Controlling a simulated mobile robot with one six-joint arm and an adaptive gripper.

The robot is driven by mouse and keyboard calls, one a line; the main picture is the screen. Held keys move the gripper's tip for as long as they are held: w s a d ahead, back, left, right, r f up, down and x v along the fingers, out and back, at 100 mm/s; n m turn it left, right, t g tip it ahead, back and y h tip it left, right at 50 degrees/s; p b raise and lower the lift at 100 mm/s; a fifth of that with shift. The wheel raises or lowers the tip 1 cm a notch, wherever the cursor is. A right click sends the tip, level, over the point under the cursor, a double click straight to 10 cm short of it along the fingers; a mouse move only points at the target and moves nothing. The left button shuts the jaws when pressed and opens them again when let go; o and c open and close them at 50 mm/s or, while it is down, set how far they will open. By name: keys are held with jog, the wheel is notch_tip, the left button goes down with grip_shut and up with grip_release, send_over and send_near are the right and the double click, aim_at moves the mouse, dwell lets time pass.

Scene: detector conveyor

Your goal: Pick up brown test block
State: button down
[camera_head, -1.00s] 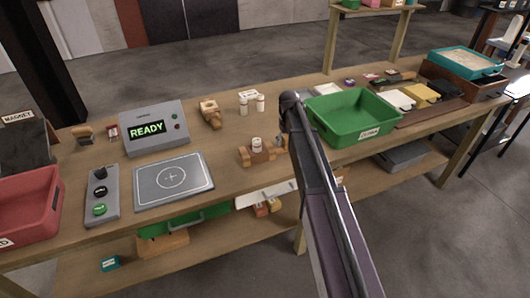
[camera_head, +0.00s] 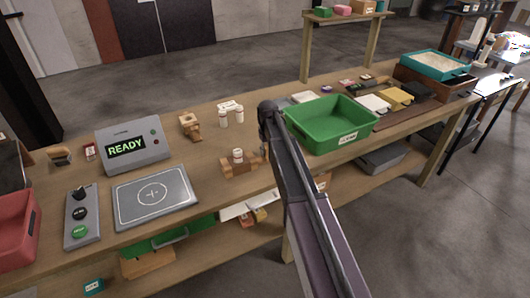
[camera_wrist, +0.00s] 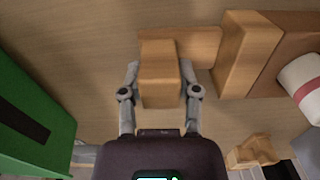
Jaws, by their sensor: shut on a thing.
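The brown test block (camera_wrist: 160,88), a light wooden block, is between the two fingers of my gripper (camera_wrist: 159,92) in the wrist view. The fingers press on its two sides, so my gripper is shut on it. Its upper end overlaps a flat wooden piece (camera_wrist: 195,42) behind it; I cannot tell whether they touch. In the head view my arm hides most of the gripper and the block, just right of a wooden stand with a white bottle (camera_head: 238,154).
A green bin (camera_head: 345,138) stands close on the right in the head view, and on the left in the wrist view (camera_wrist: 35,118). A wooden figure-like piece (camera_head: 189,126) and small white bottles (camera_head: 224,119) stand behind.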

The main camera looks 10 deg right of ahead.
jog(key=shift+s+r+p, duration=0.1)
jog(key=shift+r+p, duration=1.65)
jog(key=shift+r, duration=0.1)
jog(key=s+r+p, duration=0.1)
jog(key=s, duration=1.5)
jog(key=shift+a, duration=0.1)
